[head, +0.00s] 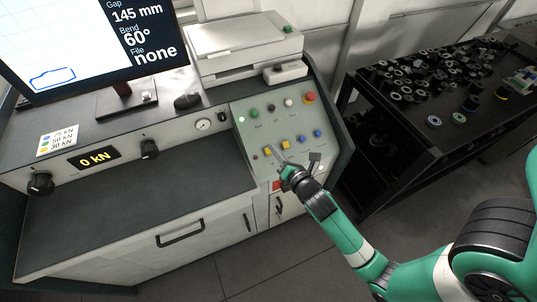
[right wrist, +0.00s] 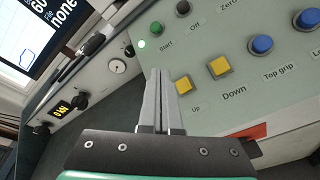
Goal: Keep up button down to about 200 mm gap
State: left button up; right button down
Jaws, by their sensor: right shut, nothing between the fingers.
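The yellow Up button (right wrist: 183,86) and the yellow Down button (right wrist: 220,66) sit side by side on the pale green control panel (head: 245,110). In the head view, Up (head: 269,152) is just left of my fingertips and Down (head: 285,146) just right. My right gripper (head: 274,148) is shut and empty, its fingers reaching over the panel. In the right wrist view, the fingers (right wrist: 160,74) run just left of the Up button; I cannot tell whether they touch anything. The monitor (head: 135,30) reads Gap 145 mm. My left gripper is out of view.
The panel also carries blue buttons (head: 301,138), a red button (head: 309,98) and a green Start button (right wrist: 156,28). The load display (head: 94,158) reads 0 kN. A dark mouse (head: 187,101) lies by the monitor. A black table (head: 400,142) with many small parts stands right.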

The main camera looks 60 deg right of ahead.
aim_at(266, 148)
jog(key=f, duration=0.1)
jog(key=f+b, duration=0.1)
jog(key=w+d+f+b, duration=0.1)
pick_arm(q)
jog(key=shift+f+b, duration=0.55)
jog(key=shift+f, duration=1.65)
pick_arm(e)
jog(key=shift+w+d+f, duration=0.45)
jog(key=shift+w+f, duration=0.15)
jog(key=shift+f, duration=0.25)
jog(key=shift+w+d+f, duration=0.15)
jog(key=shift+w+f, duration=0.05)
jog(key=shift+f, duration=0.15)
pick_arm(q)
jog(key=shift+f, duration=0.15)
pick_arm(e)
jog(key=shift+w+d+f, duration=0.15)
jog(key=shift+f, duration=0.35)
dwell(0.5)
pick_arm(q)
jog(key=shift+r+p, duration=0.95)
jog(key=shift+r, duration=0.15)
pick_arm(e)
jog(key=shift+s+a+r, duration=0.15)
jog(key=shift+s+r, duration=0.05)
jog(key=shift+r, duration=0.25)
jog(key=shift+s+a+r, duration=0.15)
jog(key=shift+r, duration=0.3)
